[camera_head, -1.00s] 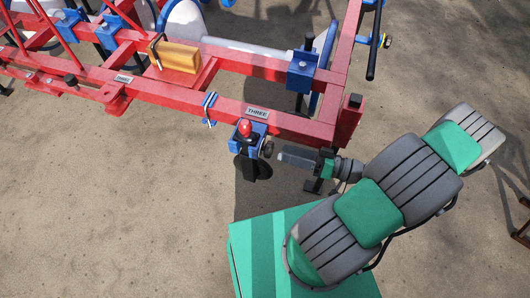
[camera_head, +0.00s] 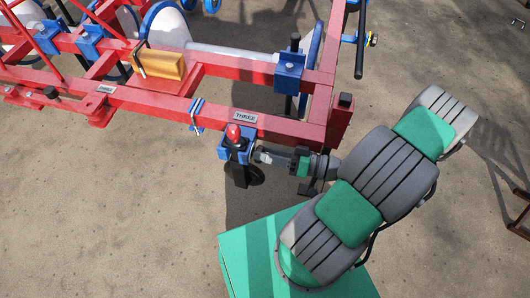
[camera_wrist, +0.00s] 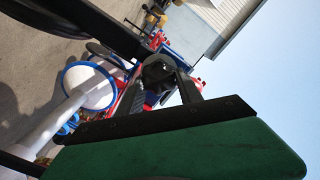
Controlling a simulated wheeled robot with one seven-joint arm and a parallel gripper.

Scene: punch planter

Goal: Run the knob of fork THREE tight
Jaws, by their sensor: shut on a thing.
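Fork THREE is a blue bracket (camera_head: 236,149) with a red cap (camera_head: 233,132) on top. It hangs on the red beam below the plate reading THREE (camera_head: 245,117). Its dark round side knob faces right, and my gripper (camera_head: 258,155) reaches it from the right and is shut on it. In the head view the fingers mostly hide the knob. In the wrist view the dark knob (camera_wrist: 158,68) shows between the jaws. How tight it sits cannot be told.
A blue clamp (camera_head: 196,115) and a yellow block (camera_head: 160,65) sit on the red frame to the left. Bare ground lies below the beam on the left.

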